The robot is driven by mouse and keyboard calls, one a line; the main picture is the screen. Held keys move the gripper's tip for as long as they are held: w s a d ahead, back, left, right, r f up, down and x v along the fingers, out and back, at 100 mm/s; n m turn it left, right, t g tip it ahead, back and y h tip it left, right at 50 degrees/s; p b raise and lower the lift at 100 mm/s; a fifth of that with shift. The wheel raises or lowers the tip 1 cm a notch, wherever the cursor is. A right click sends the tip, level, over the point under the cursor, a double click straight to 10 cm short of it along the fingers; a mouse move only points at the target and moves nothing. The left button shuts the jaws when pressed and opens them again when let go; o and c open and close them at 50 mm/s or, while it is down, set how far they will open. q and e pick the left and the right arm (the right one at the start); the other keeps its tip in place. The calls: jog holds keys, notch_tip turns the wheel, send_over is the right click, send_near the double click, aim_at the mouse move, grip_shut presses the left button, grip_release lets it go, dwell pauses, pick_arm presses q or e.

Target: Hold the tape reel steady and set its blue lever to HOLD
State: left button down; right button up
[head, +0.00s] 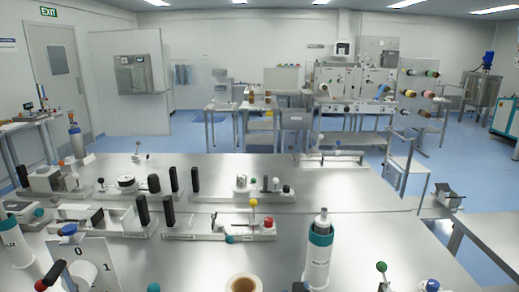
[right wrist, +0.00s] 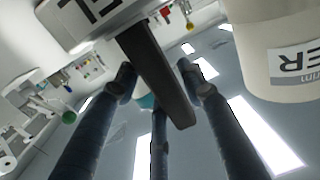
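Several devices stand on the steel tables in the head view; I cannot tell for sure which is the tape reel. A tan ring-shaped roll (head: 243,283) is cut off at the bottom edge. A blue knob (head: 68,230) sits above a white plate (head: 92,262) marked 0 and 1 at bottom left. Another blue knob (head: 433,285) is at bottom right. No HOLD mark is readable. Neither gripper shows in the head view. My right gripper (right wrist: 158,85) shows dark fingers spread apart in the right wrist view. A black bar (right wrist: 155,75) on a white block crosses in front of them.
A white bottle with a teal band (head: 318,255) stands at front centre. White bases with black upright handles (head: 195,180) and coloured knobs fill the left and middle. The right part of the near table (head: 370,230) is mostly bare. A large labelled cylinder (right wrist: 275,40) is close in the wrist view.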

jog(key=shift+o, duration=0.7)
jog(key=shift+w+r, duration=0.1)
jog(key=shift+r, duration=0.05)
jog(key=shift+r, duration=0.1)
notch_tip(320, 180, up, 10)
jog(key=shift+f, duration=0.15)
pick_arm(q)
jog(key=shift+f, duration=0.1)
